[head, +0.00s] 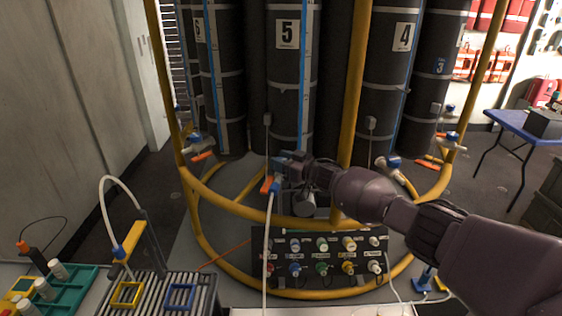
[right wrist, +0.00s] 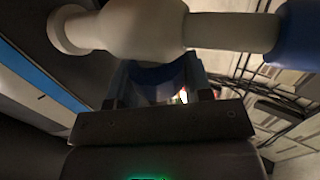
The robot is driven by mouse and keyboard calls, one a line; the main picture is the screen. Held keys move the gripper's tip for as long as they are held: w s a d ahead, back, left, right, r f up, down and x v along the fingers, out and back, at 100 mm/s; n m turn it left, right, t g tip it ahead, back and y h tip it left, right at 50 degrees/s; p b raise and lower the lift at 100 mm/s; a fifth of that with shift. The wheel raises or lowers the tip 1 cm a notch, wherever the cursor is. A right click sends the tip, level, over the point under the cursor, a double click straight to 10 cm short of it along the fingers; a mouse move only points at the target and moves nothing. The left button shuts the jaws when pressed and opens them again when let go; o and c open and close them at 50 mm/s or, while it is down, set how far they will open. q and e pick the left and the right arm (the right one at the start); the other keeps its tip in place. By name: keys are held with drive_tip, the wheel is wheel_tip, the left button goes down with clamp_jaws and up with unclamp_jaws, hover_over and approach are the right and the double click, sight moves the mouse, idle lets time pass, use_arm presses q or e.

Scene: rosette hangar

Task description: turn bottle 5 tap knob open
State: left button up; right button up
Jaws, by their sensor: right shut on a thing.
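Bottle 5 (head: 285,85) is a tall dark cylinder with a white "5" label, upright inside a yellow tube frame. My right gripper (head: 286,162) reaches in from the right to the tap at its foot. In the right wrist view the pale tap body (right wrist: 150,27) crosses the top, with a blue end at the right. The blue tap knob (right wrist: 160,74) sits between my fingers, which are shut on it. In the head view my gripper mostly hides the knob, so its turn angle cannot be told. My left gripper is not in view.
The yellow frame (head: 355,80) stands close around my right arm. A white hose (head: 267,240) hangs below the tap. A dark panel of coloured fittings (head: 320,262) stands below. A slatted rack (head: 165,290) and green tray (head: 65,290) are at the lower left.

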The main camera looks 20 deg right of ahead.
drive_tip(key=o, duration=0.9)
drive_tip(key=shift+h, duration=0.3)
